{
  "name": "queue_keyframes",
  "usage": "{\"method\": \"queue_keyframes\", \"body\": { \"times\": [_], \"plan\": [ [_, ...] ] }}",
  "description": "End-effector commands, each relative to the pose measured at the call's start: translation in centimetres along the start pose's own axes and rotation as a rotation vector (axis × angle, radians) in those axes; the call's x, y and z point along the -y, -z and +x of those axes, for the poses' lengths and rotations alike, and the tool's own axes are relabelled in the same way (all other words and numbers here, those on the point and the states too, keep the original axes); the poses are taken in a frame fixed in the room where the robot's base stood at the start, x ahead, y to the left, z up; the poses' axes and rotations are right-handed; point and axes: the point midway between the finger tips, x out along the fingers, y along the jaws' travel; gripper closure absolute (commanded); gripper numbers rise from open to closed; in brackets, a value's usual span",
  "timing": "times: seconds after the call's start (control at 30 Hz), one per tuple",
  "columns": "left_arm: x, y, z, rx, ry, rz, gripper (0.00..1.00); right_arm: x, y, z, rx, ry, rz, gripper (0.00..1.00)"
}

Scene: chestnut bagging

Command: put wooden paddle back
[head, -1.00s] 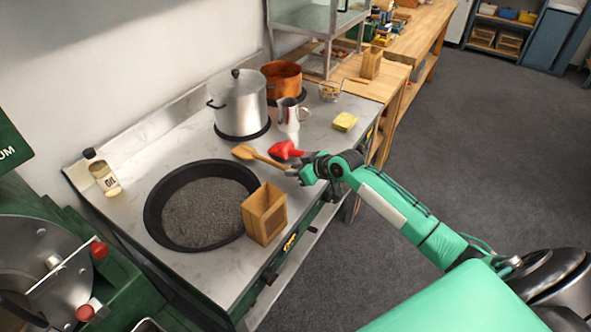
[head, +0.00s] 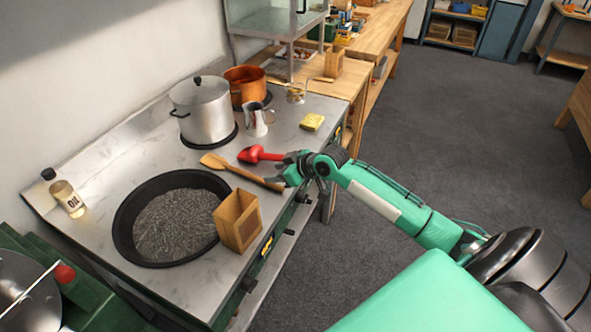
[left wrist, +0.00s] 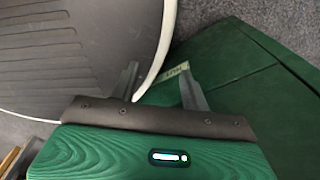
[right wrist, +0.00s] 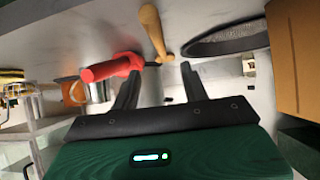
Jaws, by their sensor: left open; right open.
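The wooden paddle (head: 238,172) lies on the steel counter between the black pan and the red scoop (head: 259,154). Its handle end points toward my right gripper (head: 281,172), which is open at the counter's front edge. In the right wrist view the paddle's handle (right wrist: 153,30) lies ahead of the open fingers (right wrist: 158,88), with the red scoop handle (right wrist: 104,69) close on its left. No object is clearly held between the fingers. My left gripper (left wrist: 160,84) shows only in its wrist view, open and empty, near a dark round surface and a green panel.
A black pan (head: 122,222) of dark granules and a wooden box (head: 238,222) stand left of the gripper. A steel pot (head: 203,112), copper pot (head: 247,84), metal pitcher (head: 257,120) and yellow sponge (head: 312,122) stand behind. An oil bottle (head: 68,200) is far left.

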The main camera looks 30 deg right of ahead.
Motion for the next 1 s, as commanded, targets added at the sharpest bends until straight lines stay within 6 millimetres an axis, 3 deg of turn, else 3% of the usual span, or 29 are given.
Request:
{"method": "queue_keyframes", "body": {
  "times": [0.2,0.5,0.83,0.93,1.0],
  "plan": [
    [-0.1,-0.1,1.0,0.0,0.0,0.0,0.54,0.0,-0.3,-4.6,0.003,-0.002,-0.005,0.55],
    [-0.1,-0.1,1.5,0.0,0.0,0.0,0.54,0.0,-0.1,-8.4,0.002,0.0,-0.003,0.55],
    [-0.1,-0.2,1.5,0.0,0.0,0.0,0.54,-0.1,-0.2,-8.8,0.001,-0.003,0.004,0.55],
    [-0.1,-0.2,1.5,0.0,0.0,0.0,0.54,-1.1,-1.7,-7.8,0.009,-0.025,0.031,0.55],
    [-0.1,-0.2,1.6,0.0,0.0,0.0,0.54,-2.4,-3.9,-6.5,0.024,-0.057,0.067,0.55]
  ]
}}
